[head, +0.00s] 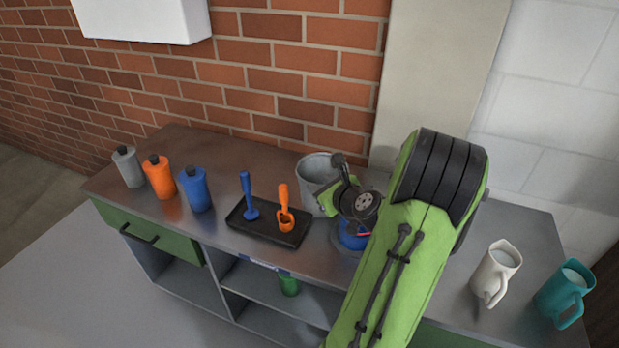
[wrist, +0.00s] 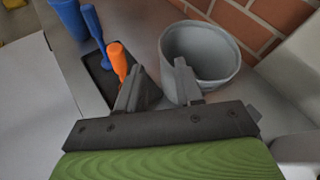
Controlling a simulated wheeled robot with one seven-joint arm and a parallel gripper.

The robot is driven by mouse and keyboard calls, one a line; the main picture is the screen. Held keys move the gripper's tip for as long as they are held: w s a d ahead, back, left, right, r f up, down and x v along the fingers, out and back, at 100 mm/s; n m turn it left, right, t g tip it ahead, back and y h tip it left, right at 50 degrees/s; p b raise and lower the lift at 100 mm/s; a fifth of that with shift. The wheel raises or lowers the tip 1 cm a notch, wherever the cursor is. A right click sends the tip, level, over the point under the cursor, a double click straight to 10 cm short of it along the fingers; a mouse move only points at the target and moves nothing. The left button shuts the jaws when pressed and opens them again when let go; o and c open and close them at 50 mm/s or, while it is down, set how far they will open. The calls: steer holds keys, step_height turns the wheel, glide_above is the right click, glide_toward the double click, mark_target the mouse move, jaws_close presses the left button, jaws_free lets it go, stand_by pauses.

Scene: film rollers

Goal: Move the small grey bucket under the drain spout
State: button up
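The small grey bucket (head: 312,170) stands on the metal worktop near the brick wall, partly hidden behind my wrist. In the wrist view the bucket (wrist: 205,50) is upright, with its open mouth showing. My gripper (wrist: 159,67) is open, with a gap between its two fingers. The right finger overlaps the bucket's near wall in the picture; I cannot tell whether it touches. The left finger is beside the orange scoop (wrist: 117,60). I cannot make out a drain spout. A blue object (head: 354,236) on a round grey base is mostly hidden by my arm.
A black tray (head: 262,233) holds the orange scoop and a blue one (head: 249,198). Grey (head: 128,167), orange (head: 160,177) and blue (head: 196,189) bottles stand at left. A white jug (head: 494,276) and teal jug (head: 564,293) stand at right. A white box (head: 140,20) hangs above.

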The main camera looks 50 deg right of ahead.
steer(key=w+a+r+n+g+y, duration=0.2)
steer(key=a+n+y, duration=0.1)
steer(key=a+n, duration=0.7)
steer(key=w+a+r+n+g+y, duration=0.1)
steer(key=w+a+n+g+y, duration=0.1)
steer(key=a+n, duration=0.8)
steer(key=s+a+r+n+g, duration=0.1)
steer(key=s+a+r+n, duration=0.1)
steer(key=s+a+n, duration=0.2)
steer(key=s+a+r+n+g, duration=0.1)
steer(key=s+a+r+n, duration=0.1)
steer(key=s+a+n, duration=0.3)
steer(key=a+n, duration=0.2)
steer(key=a, duration=0.2)
steer(key=shift+a+n, duration=0.3)
steer(key=shift+a, duration=0.05)
steer(key=shift+o, duration=0.5)
steer(key=s+a+r+n, duration=0.1)
steer(key=s+n, duration=0.4)
steer(key=s, duration=0.2)
steer(key=shift+a+n+g, duration=0.3)
steer(key=shift+n+g, duration=0.1)
